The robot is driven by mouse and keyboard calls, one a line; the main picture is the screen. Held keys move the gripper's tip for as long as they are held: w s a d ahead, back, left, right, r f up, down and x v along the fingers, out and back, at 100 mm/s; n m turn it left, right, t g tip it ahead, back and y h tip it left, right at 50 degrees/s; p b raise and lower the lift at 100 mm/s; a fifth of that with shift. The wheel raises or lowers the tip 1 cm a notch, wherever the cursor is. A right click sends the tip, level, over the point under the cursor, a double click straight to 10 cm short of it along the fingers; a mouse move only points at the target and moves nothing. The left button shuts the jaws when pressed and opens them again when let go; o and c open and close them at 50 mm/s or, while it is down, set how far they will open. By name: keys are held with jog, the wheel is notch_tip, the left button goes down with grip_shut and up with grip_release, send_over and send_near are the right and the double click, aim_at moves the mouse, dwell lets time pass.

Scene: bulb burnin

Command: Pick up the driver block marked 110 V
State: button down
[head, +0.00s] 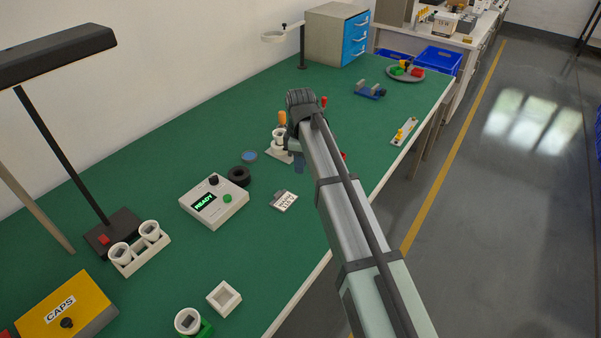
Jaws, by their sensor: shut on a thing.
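My gripper (297,146) is at the far end of my arm, above the green bench near its middle. My own arm hides much of it. It is shut on a small blue-grey thing (298,163), mostly hidden; I cannot read any mark on it or tell for sure that it is the 110 V driver block. No 110 V marking is readable anywhere in view.
A white two-cup holder (138,250), a yellow CAPS box (66,308) and a white square tray (224,298) are nearer. The bench's left-centre has free room.

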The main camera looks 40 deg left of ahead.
jog(key=shift+r, duration=3.55)
